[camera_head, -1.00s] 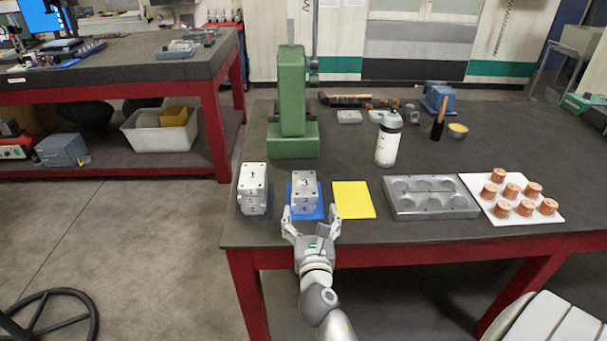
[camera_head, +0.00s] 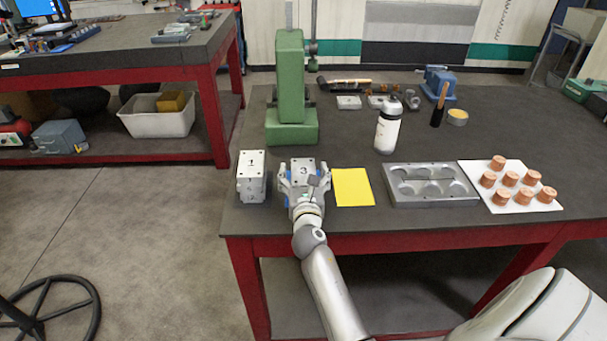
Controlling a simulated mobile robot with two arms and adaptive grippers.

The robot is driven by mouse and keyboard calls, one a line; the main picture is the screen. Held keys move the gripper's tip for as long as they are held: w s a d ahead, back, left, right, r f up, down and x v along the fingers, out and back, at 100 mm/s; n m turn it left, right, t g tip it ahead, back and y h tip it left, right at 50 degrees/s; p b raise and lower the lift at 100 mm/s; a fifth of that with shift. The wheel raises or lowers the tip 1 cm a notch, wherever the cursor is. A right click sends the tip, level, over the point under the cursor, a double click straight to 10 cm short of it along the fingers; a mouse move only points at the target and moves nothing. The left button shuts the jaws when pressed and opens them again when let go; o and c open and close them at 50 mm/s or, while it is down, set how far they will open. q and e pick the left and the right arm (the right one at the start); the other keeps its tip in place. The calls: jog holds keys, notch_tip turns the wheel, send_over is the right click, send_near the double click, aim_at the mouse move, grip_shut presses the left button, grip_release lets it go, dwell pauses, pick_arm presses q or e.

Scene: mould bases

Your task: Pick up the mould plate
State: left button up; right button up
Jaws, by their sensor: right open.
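A grey metal mould plate marked 3 (camera_head: 303,167) tops the stack on the blue mat near the table's front edge. A second grey stack, its top plate marked 1 (camera_head: 251,162), stands just to the left. My right gripper (camera_head: 304,177) is open at the front of the 3 stack, with one finger at its left side and one at its right. The gripper hides the lower part of this stack and most of the mat. Whether the fingers touch the plate I cannot tell. My left gripper is out of view.
A bare yellow mat (camera_head: 352,187) lies right of the gripper. Beyond it are a grey mould block with round cavities (camera_head: 432,202) and a white board (camera_head: 519,203) with several copper pieces. A green press (camera_head: 291,125) and a white bottle (camera_head: 387,128) stand behind.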

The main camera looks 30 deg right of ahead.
jog(key=shift+w+d, duration=0.2)
jog(key=shift+w, duration=0.15)
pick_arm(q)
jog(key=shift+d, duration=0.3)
pick_arm(e)
jog(key=shift+f, duration=0.1)
jog(key=c, duration=1.2)
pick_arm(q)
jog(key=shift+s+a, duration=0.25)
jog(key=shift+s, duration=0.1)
pick_arm(e)
jog(key=shift+c, duration=0.7)
jog(key=shift+r, duration=0.2)
